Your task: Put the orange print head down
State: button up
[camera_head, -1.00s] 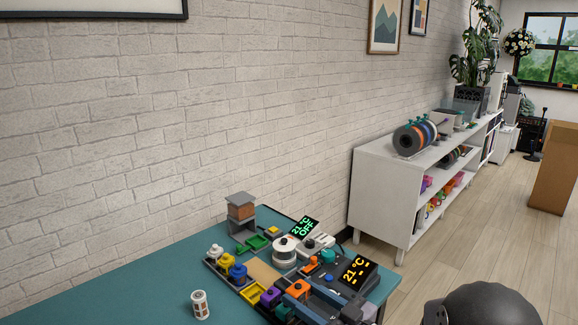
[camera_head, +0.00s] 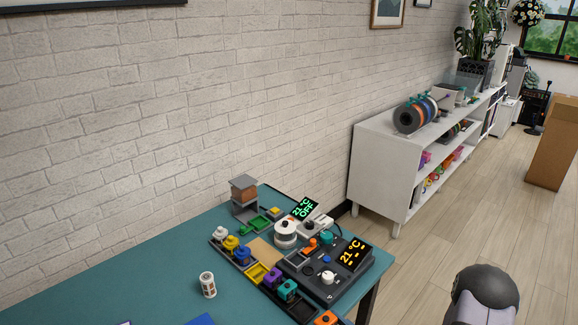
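An orange block (camera_head: 326,319), which looks like the orange print head, shows at the bottom edge of the picture, cut off by the frame. It is near the front end of the rack of coloured heads. I cannot tell whether it rests in a slot or is held. A purple head (camera_head: 272,278) and a teal head (camera_head: 288,289) stand in the rack, with a yellow-lined slot (camera_head: 256,273) beside the purple one looking empty. My gripper's fingers are not in view; a rounded dark link of my arm shows at the lower right.
A dark control unit with a 21 °C display (camera_head: 353,256) stands right of the rack. A white round device (camera_head: 286,232), white, yellow and blue heads and a grey stand (camera_head: 244,195) are behind. A white spool (camera_head: 208,285) stands on the teal table (camera_head: 130,280), largely clear at left.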

aim_at(336, 324)
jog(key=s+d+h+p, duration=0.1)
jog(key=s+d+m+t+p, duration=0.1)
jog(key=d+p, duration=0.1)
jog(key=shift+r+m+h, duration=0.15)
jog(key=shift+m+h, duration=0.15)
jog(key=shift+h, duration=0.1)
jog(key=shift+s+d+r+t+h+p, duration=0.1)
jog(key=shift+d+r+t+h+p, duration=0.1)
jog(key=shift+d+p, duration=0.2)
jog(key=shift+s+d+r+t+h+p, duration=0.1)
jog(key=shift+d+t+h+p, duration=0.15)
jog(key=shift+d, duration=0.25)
